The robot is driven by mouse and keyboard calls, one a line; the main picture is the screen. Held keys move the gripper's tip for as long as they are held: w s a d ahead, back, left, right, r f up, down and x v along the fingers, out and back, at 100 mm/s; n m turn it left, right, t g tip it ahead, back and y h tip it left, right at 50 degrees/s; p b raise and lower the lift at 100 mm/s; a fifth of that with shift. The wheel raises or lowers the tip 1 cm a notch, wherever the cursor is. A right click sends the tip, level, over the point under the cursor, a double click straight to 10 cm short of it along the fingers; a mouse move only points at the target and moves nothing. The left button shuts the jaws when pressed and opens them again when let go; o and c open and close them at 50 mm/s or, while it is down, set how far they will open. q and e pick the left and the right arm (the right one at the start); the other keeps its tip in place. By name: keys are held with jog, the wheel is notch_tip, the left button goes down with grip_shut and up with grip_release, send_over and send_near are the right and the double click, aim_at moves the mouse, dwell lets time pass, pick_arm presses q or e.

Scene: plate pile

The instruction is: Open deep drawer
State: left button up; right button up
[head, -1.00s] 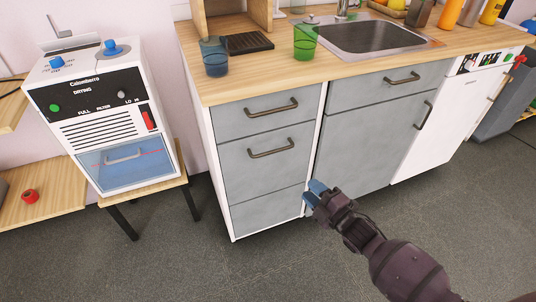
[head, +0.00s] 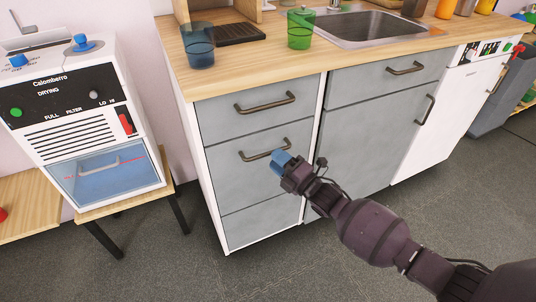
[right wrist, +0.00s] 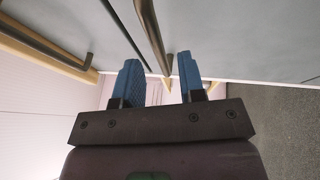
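The grey cabinet has a stack of drawers. The deep middle drawer (head: 235,185) looks shut and flush, with a dark bar handle (head: 250,155). My right gripper (head: 281,161) is at the right end of that handle, blue fingers towards the drawer front. In the right wrist view my right gripper (right wrist: 160,72) is open, and the handle (right wrist: 152,35) runs in between the two fingertips. I cannot tell whether the fingers touch it. My left gripper is not in view.
A blue cup (head: 198,45) and a green cup (head: 300,28) stand on the counter. A drying machine (head: 85,125) is at left. The floor in front is free.

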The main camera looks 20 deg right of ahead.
aim_at(269, 152)
jog(key=shift+b+x, duration=0.3)
jog(key=shift+x, duration=1.5)
grip_shut()
